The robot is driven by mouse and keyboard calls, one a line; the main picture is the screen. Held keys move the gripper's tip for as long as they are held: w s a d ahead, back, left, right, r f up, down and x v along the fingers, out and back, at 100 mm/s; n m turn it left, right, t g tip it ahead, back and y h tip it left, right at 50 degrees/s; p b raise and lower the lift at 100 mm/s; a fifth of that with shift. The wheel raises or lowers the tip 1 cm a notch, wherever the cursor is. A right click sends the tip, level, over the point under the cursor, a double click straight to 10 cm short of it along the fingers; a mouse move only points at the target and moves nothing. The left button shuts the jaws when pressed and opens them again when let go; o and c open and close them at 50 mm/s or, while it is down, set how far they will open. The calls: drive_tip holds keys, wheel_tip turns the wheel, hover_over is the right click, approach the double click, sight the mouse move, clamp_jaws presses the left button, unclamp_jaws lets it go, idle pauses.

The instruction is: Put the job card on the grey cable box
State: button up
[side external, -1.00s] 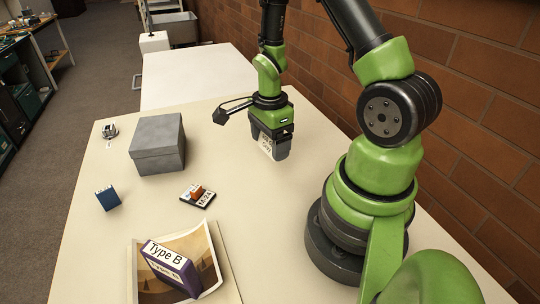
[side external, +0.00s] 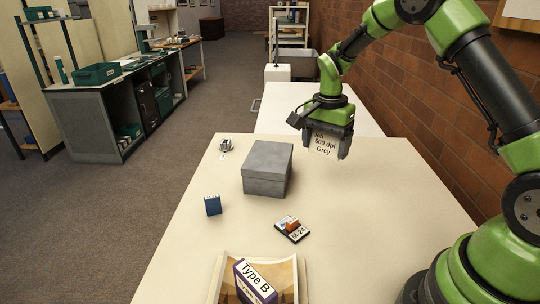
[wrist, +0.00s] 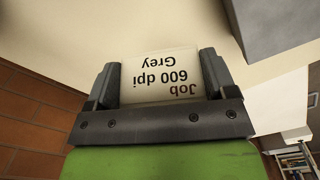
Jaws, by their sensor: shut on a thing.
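The job card (side external: 325,142) is pale with dark text reading "Job 600 dpi Grey". My gripper (side external: 329,151) is shut on it and holds it up in the air, to the right of the grey box. In the wrist view the card (wrist: 166,76) sits between the two fingers of my gripper (wrist: 158,68), its text upside down. The grey cable box (side external: 266,169) is a lidded box standing on the table, its lid bare. A corner of the grey box (wrist: 275,22) shows at the upper right of the wrist view, apart from the card.
A small metallic object (side external: 226,145) is left of the grey box. A brick wall (side external: 430,165) runs along the right.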

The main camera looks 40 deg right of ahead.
sight(280, 170)
drive_tip(key=w+a+r+n, duration=0.5)
drive_tip(key=w+a+n, duration=0.1)
drive_tip(key=w+n, duration=0.1)
drive_tip(key=f, duration=1)
drive_tip(key=shift+w+a, duration=0.15)
drive_tip(key=shift+w, duration=0.15)
drive_tip(key=o, duration=0.8)
drive_tip(key=shift+f, duration=0.1)
wheel_tip(280, 170, up, 12)
drive_tip(key=shift+r, duration=0.25)
